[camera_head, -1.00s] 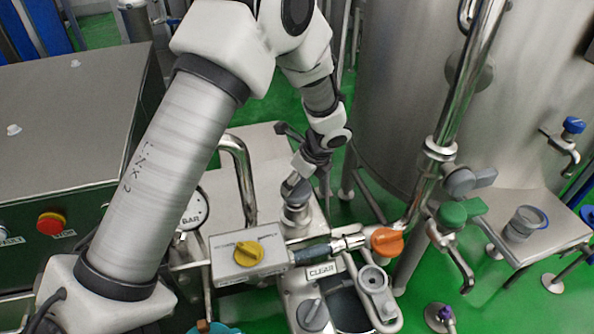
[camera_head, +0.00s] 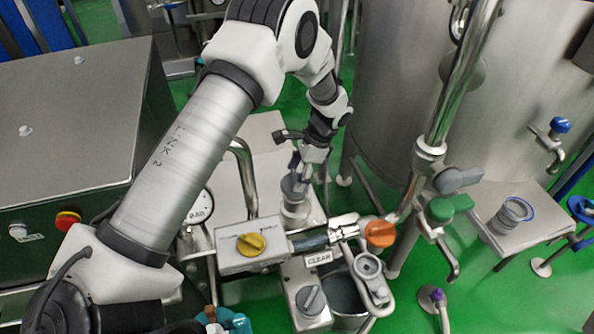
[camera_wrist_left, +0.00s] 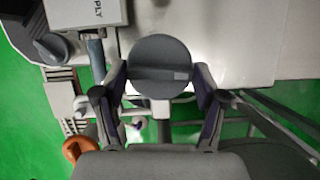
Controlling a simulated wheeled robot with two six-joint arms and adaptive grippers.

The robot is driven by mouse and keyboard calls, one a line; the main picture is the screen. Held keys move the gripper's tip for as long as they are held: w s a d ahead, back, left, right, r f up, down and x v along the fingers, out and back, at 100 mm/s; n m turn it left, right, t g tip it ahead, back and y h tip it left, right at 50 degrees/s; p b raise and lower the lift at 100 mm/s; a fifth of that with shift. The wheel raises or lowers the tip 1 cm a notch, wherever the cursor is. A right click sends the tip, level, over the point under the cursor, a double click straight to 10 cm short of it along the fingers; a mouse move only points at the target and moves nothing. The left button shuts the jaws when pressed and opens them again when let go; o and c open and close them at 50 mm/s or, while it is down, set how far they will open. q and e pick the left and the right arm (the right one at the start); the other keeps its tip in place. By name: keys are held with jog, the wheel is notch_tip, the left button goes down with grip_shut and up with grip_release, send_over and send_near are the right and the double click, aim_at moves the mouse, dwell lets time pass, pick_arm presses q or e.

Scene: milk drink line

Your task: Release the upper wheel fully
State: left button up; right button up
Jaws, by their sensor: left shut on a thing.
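The upper wheel is a round grey knob (camera_head: 293,188) on a steel fitting behind the yellow-knob box. My left gripper (camera_head: 303,176) comes down on it from above and behind. In the left wrist view the wheel (camera_wrist_left: 160,52) shows as a dark grey disc with a raised bar across it. The two fingers of my left gripper (camera_wrist_left: 160,80) stand on either side of its lower part, shut on it. The underside of the wheel and its stem are hidden. My right gripper is in neither view.
A steel box with a yellow knob (camera_head: 251,244) stands just in front of the wheel. An orange handle (camera_head: 380,233) and a green handle (camera_head: 448,207) lie to the right. A grey lower knob (camera_head: 311,299) is nearer. A large tank (camera_head: 390,90) stands behind right.

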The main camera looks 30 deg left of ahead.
pick_arm(q)
jog(key=shift+f+n+g, duration=0.1)
jog(key=shift+n+g, duration=0.2)
jog(key=shift+n, duration=0.4)
jog(key=o, duration=1.1)
jog(key=shift+o, duration=0.2)
jog(key=v, duration=1.2)
jog(key=shift+a, duration=0.2)
